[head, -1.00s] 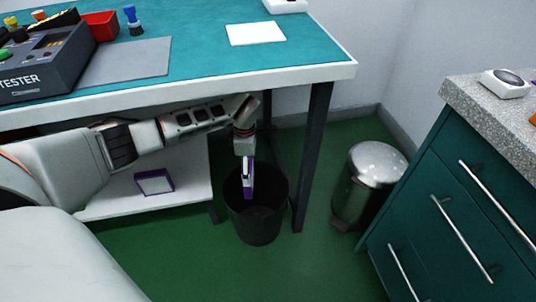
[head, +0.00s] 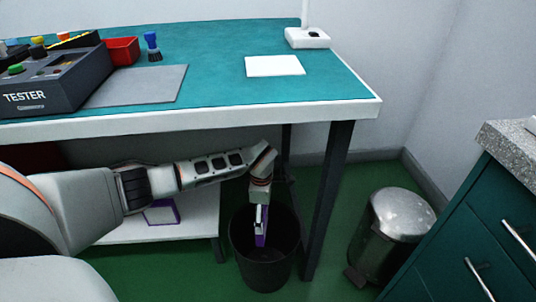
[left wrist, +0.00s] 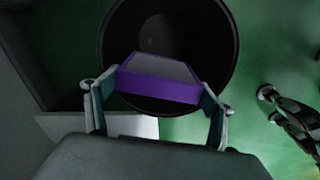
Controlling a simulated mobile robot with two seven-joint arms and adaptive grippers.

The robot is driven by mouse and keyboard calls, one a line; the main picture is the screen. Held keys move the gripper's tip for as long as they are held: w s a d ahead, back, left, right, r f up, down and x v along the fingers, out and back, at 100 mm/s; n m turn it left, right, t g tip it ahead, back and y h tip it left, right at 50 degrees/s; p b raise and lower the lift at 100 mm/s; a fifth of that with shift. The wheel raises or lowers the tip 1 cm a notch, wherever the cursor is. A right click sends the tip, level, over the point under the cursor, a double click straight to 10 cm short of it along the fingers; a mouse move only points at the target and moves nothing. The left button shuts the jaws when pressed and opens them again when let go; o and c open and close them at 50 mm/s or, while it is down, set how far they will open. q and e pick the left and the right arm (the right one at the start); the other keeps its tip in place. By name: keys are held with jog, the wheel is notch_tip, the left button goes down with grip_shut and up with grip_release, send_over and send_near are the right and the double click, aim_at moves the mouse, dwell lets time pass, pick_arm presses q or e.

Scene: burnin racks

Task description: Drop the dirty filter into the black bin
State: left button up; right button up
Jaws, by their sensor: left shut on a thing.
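My left gripper (head: 261,222) points down over the mouth of the black bin (head: 265,272) under the bench. It is shut on a purple-framed filter (head: 261,238). In the left wrist view, the gripper (left wrist: 158,98) clamps the filter (left wrist: 160,84) by its two ends, with the bin's round rim (left wrist: 236,50) behind it. The filter overlaps the bin opening. A second purple-framed filter (head: 162,212) lies on the white lower shelf, partly hidden by my arm.
A metal pedal bin (head: 392,235) stands on the floor to the right, past the dark bench leg (head: 328,200). Teal drawers (head: 450,255) are at far right. The bench (head: 220,80) holds a tester (head: 50,80), a red box (head: 122,50) and a grey mat (head: 140,86).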

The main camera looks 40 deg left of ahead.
pick_arm(q)
jog(key=shift+w+r, duration=0.1)
jog(key=o, duration=1.5)
notch_tip(320, 180, up, 8)
jog(key=shift+f, duration=0.25)
